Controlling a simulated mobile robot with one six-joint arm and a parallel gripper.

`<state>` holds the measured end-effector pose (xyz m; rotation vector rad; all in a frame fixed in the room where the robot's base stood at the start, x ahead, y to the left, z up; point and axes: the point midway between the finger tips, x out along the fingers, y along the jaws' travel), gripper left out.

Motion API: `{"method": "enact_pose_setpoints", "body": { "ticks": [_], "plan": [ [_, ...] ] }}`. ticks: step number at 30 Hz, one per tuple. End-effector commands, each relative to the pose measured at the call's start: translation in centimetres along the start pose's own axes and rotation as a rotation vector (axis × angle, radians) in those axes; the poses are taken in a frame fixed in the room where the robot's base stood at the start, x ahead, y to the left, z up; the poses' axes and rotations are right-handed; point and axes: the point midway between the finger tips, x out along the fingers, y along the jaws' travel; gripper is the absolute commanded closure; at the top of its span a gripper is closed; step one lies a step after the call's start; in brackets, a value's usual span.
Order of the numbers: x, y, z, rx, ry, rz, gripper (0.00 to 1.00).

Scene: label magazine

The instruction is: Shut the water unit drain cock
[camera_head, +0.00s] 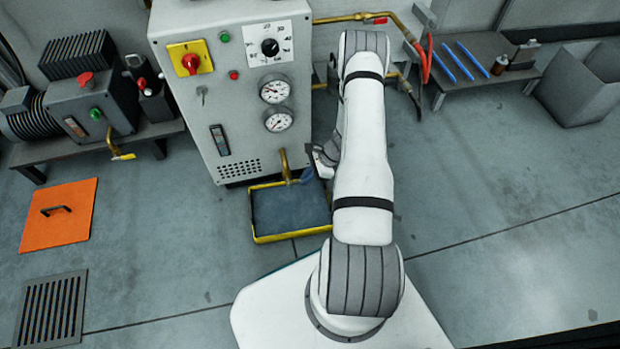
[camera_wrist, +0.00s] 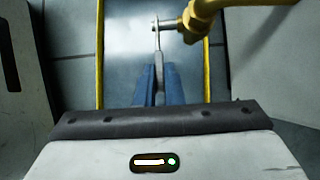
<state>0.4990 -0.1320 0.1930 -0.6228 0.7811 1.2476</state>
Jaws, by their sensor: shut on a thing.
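A brass drain cock (camera_head: 285,166) sticks out low on the front of the grey cabinet (camera_head: 233,115), above a yellow-rimmed tray (camera_head: 262,239). In the wrist view the brass pipe of the cock (camera_wrist: 203,14) comes in at the top, with a short metal stem to its left. A thin grey lever (camera_wrist: 157,40) runs from that stem down toward my gripper (camera_wrist: 155,82). The blue fingers are shut on the lever's near end. In the head view my gripper (camera_head: 318,162) is beside the cock, largely hidden by my arm.
A machine (camera_head: 92,106) with its own brass tap (camera_head: 117,152) stands on a bench at left. An orange floor plate (camera_head: 60,214) and a drain grate (camera_head: 50,308) lie at left. A bench with blue rods (camera_head: 460,62) is at right.

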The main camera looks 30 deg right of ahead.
Motion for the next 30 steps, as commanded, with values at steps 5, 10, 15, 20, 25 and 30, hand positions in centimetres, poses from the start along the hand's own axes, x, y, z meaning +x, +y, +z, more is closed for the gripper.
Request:
{"method": "enact_pose_setpoints", "body": {
  "ticks": [5,10,15,20,25,30],
  "plan": [
    [-0.1,-0.4,0.1,-0.008,-0.004,-0.005,1.0],
    [-0.1,-0.5,0.0,-0.011,0.001,-0.005,1.0],
    [0.0,-0.5,0.2,-0.013,0.001,-0.002,0.79],
    [0.1,-0.3,0.3,-0.013,-0.002,0.002,0.7],
    [0.1,-0.2,0.3,-0.013,-0.003,0.004,0.7],
    [-1.5,-0.3,0.5,-0.012,-0.002,0.002,0.7]
  ]
}}
